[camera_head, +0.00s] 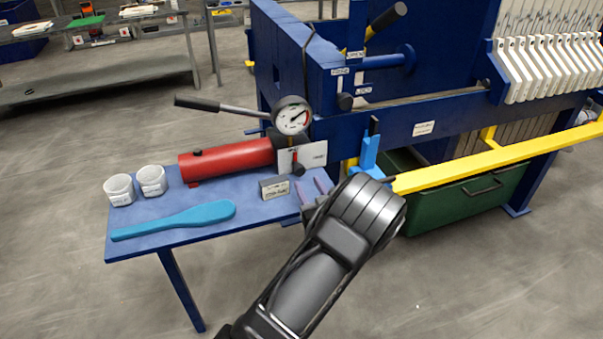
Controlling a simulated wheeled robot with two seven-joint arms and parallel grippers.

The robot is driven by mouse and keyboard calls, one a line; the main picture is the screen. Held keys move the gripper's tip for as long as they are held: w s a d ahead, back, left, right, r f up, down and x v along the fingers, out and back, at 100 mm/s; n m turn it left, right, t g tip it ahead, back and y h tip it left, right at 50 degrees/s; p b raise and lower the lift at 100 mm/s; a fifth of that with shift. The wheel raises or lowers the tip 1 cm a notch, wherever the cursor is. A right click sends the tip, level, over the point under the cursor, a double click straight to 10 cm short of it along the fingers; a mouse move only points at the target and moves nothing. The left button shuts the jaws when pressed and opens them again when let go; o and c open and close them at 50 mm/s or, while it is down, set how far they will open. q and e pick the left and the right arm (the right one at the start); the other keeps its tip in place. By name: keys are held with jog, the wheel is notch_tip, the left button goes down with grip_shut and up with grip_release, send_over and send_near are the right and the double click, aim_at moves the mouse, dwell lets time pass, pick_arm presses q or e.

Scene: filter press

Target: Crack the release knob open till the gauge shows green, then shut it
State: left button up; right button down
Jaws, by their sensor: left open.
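The round gauge (291,116) with a white dial stands above the red pump cylinder (228,160). Its dial has a red zone on the right; the needle is too small to read surely. A small black knob (299,169), which looks like the release knob, sits below the gauge at the cylinder's right end, in front of a white label plate (312,153). My left gripper (312,190) is open and empty over the blue table's right end, just below and right of that knob, apart from it. My wrist hides part of the table's edge. My right gripper is not in view.
A pump lever (215,107) sticks out left. On the table (150,242) are two white cups (136,186), a blue paddle (180,219) and a small grey block (274,188). The blue press frame and a yellow rail (480,164) stand at the right.

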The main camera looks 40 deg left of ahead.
aim_at(300, 172)
pick_arm(q)
jog(key=p+x, duration=0.1)
jog(key=x, duration=0.5)
jog(key=shift+a, duration=0.1)
jog(key=shift+c, duration=0.2)
grip_shut()
